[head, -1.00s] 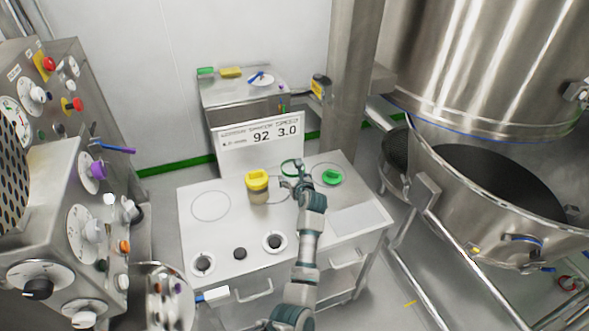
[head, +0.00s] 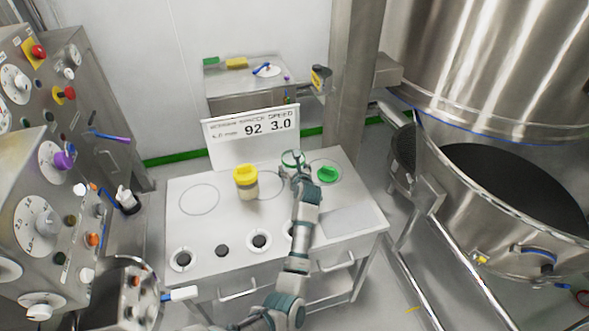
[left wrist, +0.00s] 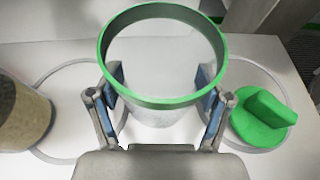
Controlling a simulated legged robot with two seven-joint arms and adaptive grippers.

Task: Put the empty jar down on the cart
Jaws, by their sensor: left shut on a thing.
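My left gripper (head: 297,163) is shut on the empty jar (head: 292,158), a clear jar with a green rim. The left wrist view shows the jar (left wrist: 163,107) upright and open-mouthed between both fingers (left wrist: 161,104). The jar is over the back part of the white cart top (head: 215,232), between the middle ring mark and the green lid (head: 328,174). I cannot tell whether its base touches the cart. The green lid (left wrist: 264,120) lies right of the jar in the left wrist view. My right gripper is not in view.
A yellow-lidded jar (head: 246,182) with tan contents stands left of the held jar. A sign (head: 252,138) stands at the cart's back edge. Control panels (head: 45,160) are at left, a large steel vessel (head: 480,60) at right. The left ring mark (head: 198,198) is empty.

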